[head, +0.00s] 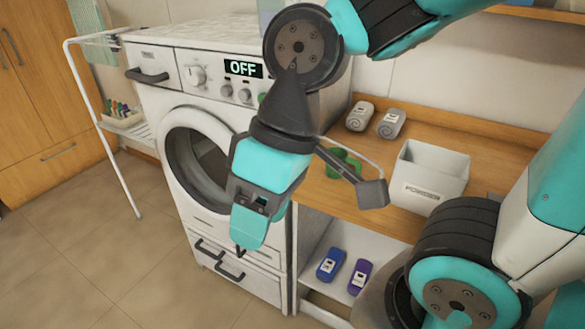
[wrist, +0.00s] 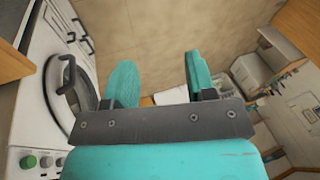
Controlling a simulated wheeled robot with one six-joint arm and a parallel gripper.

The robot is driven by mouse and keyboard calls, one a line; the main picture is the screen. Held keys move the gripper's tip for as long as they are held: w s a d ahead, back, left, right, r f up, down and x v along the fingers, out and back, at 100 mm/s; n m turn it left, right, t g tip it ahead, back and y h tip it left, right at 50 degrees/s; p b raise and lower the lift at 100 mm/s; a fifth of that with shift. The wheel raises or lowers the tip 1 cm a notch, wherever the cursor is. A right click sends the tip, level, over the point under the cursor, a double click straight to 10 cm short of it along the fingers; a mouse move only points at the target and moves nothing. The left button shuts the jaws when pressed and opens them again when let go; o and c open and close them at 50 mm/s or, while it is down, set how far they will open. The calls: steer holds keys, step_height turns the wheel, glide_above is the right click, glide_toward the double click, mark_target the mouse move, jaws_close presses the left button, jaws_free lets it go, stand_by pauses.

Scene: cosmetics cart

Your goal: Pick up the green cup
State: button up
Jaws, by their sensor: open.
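The green cup (head: 343,163) stands on the wooden counter top (head: 402,222), to the right of the washing machine. In the head view, part of my arm and its thin bracket cover some of the cup. My gripper (head: 246,232) hangs in front of the washing machine, left of the cup and lower in the picture, apart from it. In the wrist view my gripper (wrist: 158,78) shows two teal fingers spread apart with nothing between them. I cannot make out the cup in the wrist view.
Blue and purple bottles (head: 345,270) lie on the shelf below. The washing machine (head: 150,60) reads OFF. Open floor (head: 90,235) lies at left.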

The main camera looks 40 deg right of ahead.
steer(key=w+d+r+m+p, duration=0.1)
steer(key=w+d+m+p, duration=0.1)
steer(key=w+d+m, duration=0.35)
steer(key=m+h+p, duration=0.4)
steer(key=m+p, duration=0.2)
steer(key=m, duration=2.5)
glide_above(357, 170)
steer(key=d, duration=0.1)
step_height(357, 170, down, 4)
steer(key=f, duration=0.3)
steer(key=f+p, duration=0.1)
steer(key=f, duration=0.3)
steer(key=f+p, duration=0.1)
steer(key=f, duration=0.2)
steer(key=shift+w+d+f, duration=0.2)
steer(key=shift+w+f, duration=0.05)
steer(key=shift+f, duration=0.05)
steer(key=shift+a+f+p, duration=0.15)
steer(key=shift+f+p, duration=0.6)
steer(key=shift+f, duration=0.8)
steer(key=shift+a+f+p, duration=0.1)
steer(key=shift+f+p, duration=0.6)
steer(key=shift+f, duration=0.85)
jaws_close()
